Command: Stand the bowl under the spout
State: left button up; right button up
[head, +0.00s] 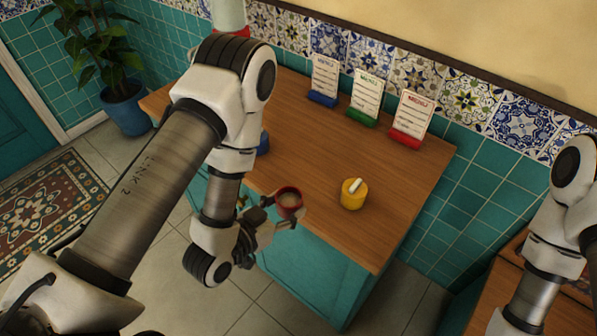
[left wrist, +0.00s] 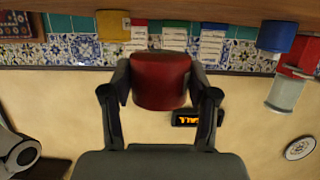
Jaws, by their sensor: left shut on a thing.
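In the left wrist view, which is upside down, the red bowl (left wrist: 160,80) sits between both fingers (left wrist: 160,92). A dispenser with a pale tank (head: 229,14) and red parts stands at the back left, mostly hidden by my left arm. It shows in the wrist view too (left wrist: 288,92). My right gripper is out of view.
A blue object (head: 264,143) is partly hidden behind my left arm. Three menu cards (head: 364,96) stand along the back. The counter's middle is clear.

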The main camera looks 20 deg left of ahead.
aim_at(298, 195)
pick_arm(q)
jog(key=shift+s+r, duration=0.1)
jog(key=shift+s, duration=0.1)
jog(key=w, duration=0.1)
jog(key=w+d, duration=0.1)
jog(key=w, duration=0.1)
jog(key=shift+w+d+r, duration=0.1)
jog(key=shift+w+d, duration=0.15)
jog(key=w+a+n+y, duration=0.2)
jog(key=y, duration=0.1)
jog(key=shift+w+f+t, duration=0.3)
jog(key=shift+f, duration=0.1)
jog(key=shift+w+a+f+n+y, duration=0.15)
jog(key=shift+a+f+n+y, duration=0.05)
jog(key=shift+a+n+y, duration=0.35)
jog(key=shift+w+a+f+n+y, duration=0.1)
jog(key=shift+a+f+n+y, duration=0.1)
jog(key=shift+a+n+y, duration=0.3)
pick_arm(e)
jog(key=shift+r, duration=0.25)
